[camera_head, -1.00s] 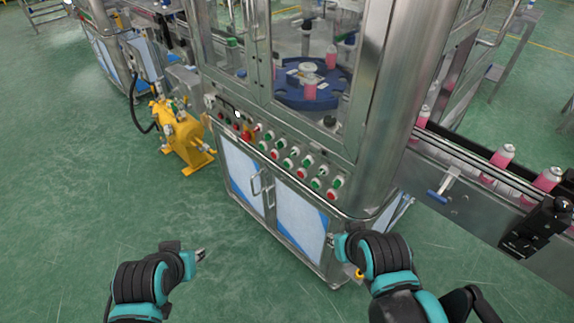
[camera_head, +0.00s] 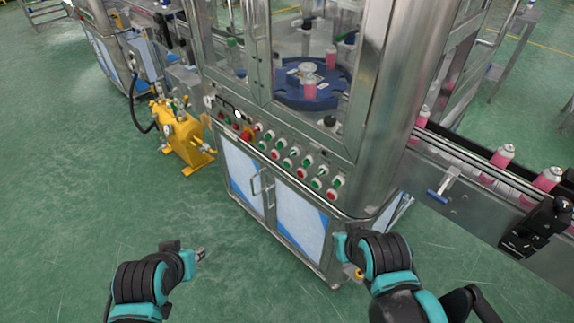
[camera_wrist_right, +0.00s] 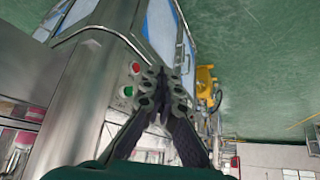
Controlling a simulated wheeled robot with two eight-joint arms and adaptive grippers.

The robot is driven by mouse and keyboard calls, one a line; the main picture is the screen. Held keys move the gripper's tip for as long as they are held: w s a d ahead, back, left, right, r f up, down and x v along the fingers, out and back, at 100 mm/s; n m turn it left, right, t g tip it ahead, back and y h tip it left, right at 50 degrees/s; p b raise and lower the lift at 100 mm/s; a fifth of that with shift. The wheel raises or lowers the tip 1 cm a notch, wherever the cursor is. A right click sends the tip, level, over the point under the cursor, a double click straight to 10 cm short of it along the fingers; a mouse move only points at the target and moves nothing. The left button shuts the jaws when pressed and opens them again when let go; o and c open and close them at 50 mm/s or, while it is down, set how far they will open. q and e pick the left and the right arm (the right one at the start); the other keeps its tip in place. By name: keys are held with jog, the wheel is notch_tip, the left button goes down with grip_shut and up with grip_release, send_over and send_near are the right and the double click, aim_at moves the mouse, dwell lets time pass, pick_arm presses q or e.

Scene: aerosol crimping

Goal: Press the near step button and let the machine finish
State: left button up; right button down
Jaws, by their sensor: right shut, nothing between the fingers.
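The machine's slanted front panel (camera_head: 275,147) carries rows of red, green and white buttons in the head view. At its near right end are a green button (camera_head: 337,182) and a red button (camera_head: 331,194); labels are too small to read. In the right wrist view a red button (camera_wrist_right: 135,68) and a green button (camera_wrist_right: 127,91) show left of my right gripper (camera_wrist_right: 163,82), whose fingers are together and empty; the fingers cover part of the panel. In the head view its fingertips are hidden behind my arm. My left gripper (camera_head: 201,254) hangs over the floor, apart from the machine; its fingers are too small to judge.
A blue turntable (camera_head: 312,92) with pink cans sits behind the glass. A conveyor (camera_head: 470,185) with pink cans runs out to the right. A yellow pump unit (camera_head: 185,138) stands left of the cabinet. The green floor (camera_head: 120,205) at left is clear.

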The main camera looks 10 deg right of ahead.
dwell(0.4)
jog(key=w+n+h, duration=0.1)
jog(key=w+n, duration=0.2)
jog(key=w, duration=0.7)
jog(key=n+t+h, duration=0.2)
jog(key=n+t, duration=0.2)
jog(key=n, duration=0.2)
send_near(287, 164)
jog(key=d+v, duration=0.1)
jog(key=v, duration=0.3)
jog(key=w+a+f+n+t+b, duration=0.1)
jog(key=w+a+f+n, duration=0.2)
jog(key=a+f, duration=0.4)
jog(key=shift+w+a+f+t, duration=0.2)
jog(key=shift+a+f+t, duration=0.1)
jog(key=shift+a+f, duration=0.15)
jog(key=shift+w+d, duration=0.1)
jog(key=w+d, duration=0.5)
jog(key=d, duration=0.1)
jog(key=shift+d, duration=0.35)
jog(key=shift+w+d, duration=0.1)
jog(key=shift+w, duration=0.1)
